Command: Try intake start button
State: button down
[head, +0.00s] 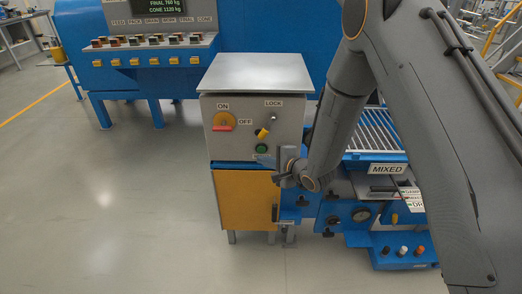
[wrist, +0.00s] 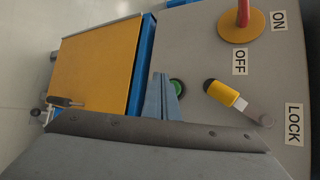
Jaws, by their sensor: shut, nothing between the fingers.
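The green button (head: 261,149) is on the front of the grey cabinet (head: 282,110), below a yellow and black piece (head: 263,133) under the LOCK label. My gripper (head: 264,158) is shut and empty, its tips just below the button. In the wrist view the shut fingers (wrist: 160,96) lie beside the green button (wrist: 177,87) and partly cover it; I cannot tell whether they touch it. A yellow disc (head: 224,121) with a red handle sits between the ON and OFF labels. No label for the button is readable.
A blue control console (head: 150,50) with rows of buttons and a display stands at the back left. A roller conveyor (head: 375,132) marked MIXED is right of the cabinet, partly behind my arm. A yellow door (head: 243,200) is below. The floor at left is clear.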

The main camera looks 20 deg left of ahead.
jog(key=shift+s+d+p, duration=0.2)
jog(key=shift+s+p, duration=0.1)
jog(key=shift+s, duration=0.5)
jog(key=shift+s+d+p, duration=0.2)
jog(key=shift+s+p, duration=0.1)
jog(key=shift+s, duration=0.5)
jog(key=s+d+r+n+h, duration=0.1)
jog(key=d+r+n+h, duration=0.25)
jog(key=d, duration=0.85)
jog(key=d+r+n+h, duration=0.2)
jog(key=d+r+h, duration=0.3)
jog(key=d, duration=0.6)
jog(key=s+d+r+n+g, duration=0.1)
jog(key=s+d+r+g, duration=0.1)
jog(key=s+d, duration=0.2)
jog(key=s+d+r+n+g+h, duration=0.1)
jog(key=s+d, duration=0.4)
jog(key=s, duration=0.5)
jog(key=s+d+r+n+g+h, duration=0.1)
jog(key=s+d+r+n+g, duration=0.2)
jog(key=s, duration=0.5)
jog(key=shift+d+r+g, duration=0.3)
jog(key=shift+d+g, duration=0.1)
jog(key=shift+d, duration=0.25)
jog(key=shift+n, duration=0.25)
